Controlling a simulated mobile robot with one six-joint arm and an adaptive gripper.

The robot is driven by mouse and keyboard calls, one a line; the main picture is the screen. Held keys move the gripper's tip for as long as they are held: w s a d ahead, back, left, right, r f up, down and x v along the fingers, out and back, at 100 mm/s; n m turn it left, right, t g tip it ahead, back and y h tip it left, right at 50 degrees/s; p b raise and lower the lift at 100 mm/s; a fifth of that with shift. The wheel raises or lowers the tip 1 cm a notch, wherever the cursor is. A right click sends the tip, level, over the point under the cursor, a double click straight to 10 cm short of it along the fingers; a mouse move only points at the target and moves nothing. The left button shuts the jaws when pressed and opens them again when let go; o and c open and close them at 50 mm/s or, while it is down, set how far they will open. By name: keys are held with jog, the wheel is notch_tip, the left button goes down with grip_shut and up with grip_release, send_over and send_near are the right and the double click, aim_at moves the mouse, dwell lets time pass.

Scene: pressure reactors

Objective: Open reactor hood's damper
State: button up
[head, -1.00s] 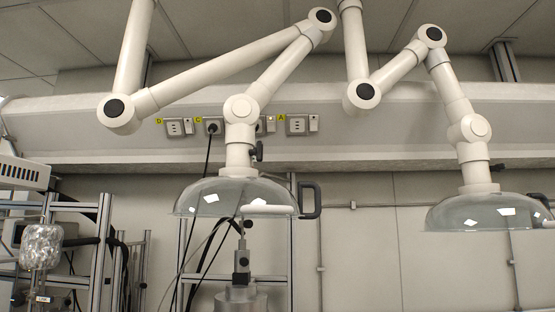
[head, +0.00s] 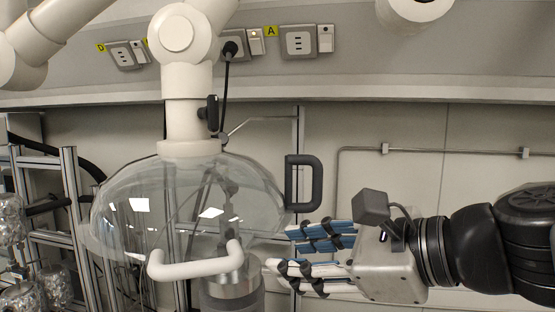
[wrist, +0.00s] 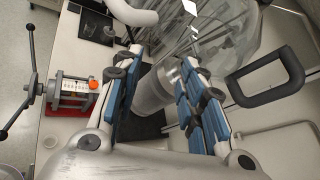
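The reactor hood is a clear glass dome (head: 130,205) hanging from a white jointed duct. A small black lever (head: 212,113), which looks like the damper handle, sits upright on the right side of the white neck (head: 182,118). The dome carries a black D-shaped handle (head: 316,183) at its right and a white bar handle (head: 200,264) at its front. My gripper (head: 281,249) is open and empty, pointing left, below the black handle and below and right of the lever. In the wrist view its fingers (wrist: 160,62) are spread; the lever cannot be made out there.
A metal reactor vessel (head: 232,285) stands under the dome. Wall sockets (head: 298,42) and a black cable are behind the neck. A metal frame (head: 75,200) stands at left. In the wrist view a clamp device with a black crank (wrist: 32,80) is at left.

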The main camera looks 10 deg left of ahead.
jog(key=w+r+m+t+y+p, duration=0.1)
jog(key=w+r+m+y+p, duration=0.15)
jog(key=r, duration=0.65)
jog(key=w+r+m+t+y+p, duration=0.1)
jog(key=r+m+p, duration=0.15)
jog(key=r, duration=0.75)
jog(key=p, duration=0.3)
send_near(217, 110)
jog(key=x, duration=0.9)
jog(key=shift+a, duration=0.2)
jog(key=shift+c, duration=0.4)
grip_shut()
